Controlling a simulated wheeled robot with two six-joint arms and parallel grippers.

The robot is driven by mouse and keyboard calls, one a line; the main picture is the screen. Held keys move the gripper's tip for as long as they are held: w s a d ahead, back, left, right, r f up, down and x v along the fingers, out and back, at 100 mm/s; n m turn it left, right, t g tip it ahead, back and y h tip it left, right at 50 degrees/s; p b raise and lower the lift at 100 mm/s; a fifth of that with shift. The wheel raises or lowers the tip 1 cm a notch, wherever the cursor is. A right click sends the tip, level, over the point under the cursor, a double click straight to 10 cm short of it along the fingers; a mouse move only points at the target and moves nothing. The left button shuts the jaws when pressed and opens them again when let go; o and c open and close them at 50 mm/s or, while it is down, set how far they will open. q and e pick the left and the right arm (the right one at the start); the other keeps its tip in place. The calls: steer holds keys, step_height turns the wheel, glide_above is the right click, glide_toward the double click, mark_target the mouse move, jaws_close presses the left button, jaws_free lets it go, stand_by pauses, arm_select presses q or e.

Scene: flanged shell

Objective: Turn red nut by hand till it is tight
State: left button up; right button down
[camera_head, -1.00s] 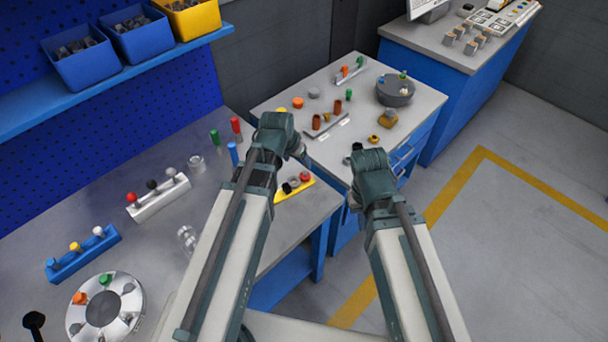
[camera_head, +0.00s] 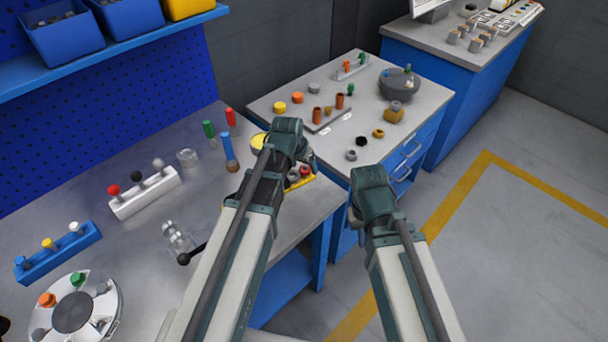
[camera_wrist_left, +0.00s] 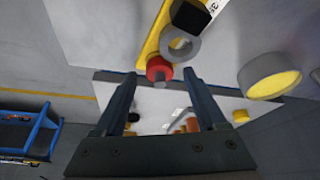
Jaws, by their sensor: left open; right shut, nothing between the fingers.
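The red nut (camera_wrist_left: 158,69) sits at the end of the yellow holder (camera_wrist_left: 152,40), with a grey stub showing through its middle. In the head view the red nut (camera_head: 305,171) shows just beside my left wrist, which partly covers the yellow holder (camera_head: 299,184). My left gripper (camera_wrist_left: 161,76) is open; its fingertips lie on either side of the red nut in the left wrist view, and I cannot tell if they touch it. In the head view the left fingertips are hidden under the wrist. My right gripper (camera_head: 357,212) is shut and empty, in front of the second table.
A grey ring (camera_wrist_left: 181,46) and a black piece (camera_wrist_left: 190,14) share the yellow holder. A yellow-faced round part (camera_wrist_left: 270,76) lies nearby. The second table (camera_head: 270,101) holds several small parts. A round flanged shell (camera_head: 75,313) is at the lower left.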

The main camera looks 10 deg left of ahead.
arm_select(q)
steer(key=shift+w+d+f, duration=0.1)
steer(key=shift+w+f, duration=0.1)
steer(key=shift+f, duration=0.4)
arm_select(e)
steer(key=shift+f, duration=0.55)
arm_select(q)
jaws_close()
steer(key=shift+m+h, duration=0.3)
steer(key=shift+m, duration=0.7)
jaws_free()
steer(key=shift+r, duration=0.2)
arm_select(e)
steer(key=shift+r, duration=0.2)
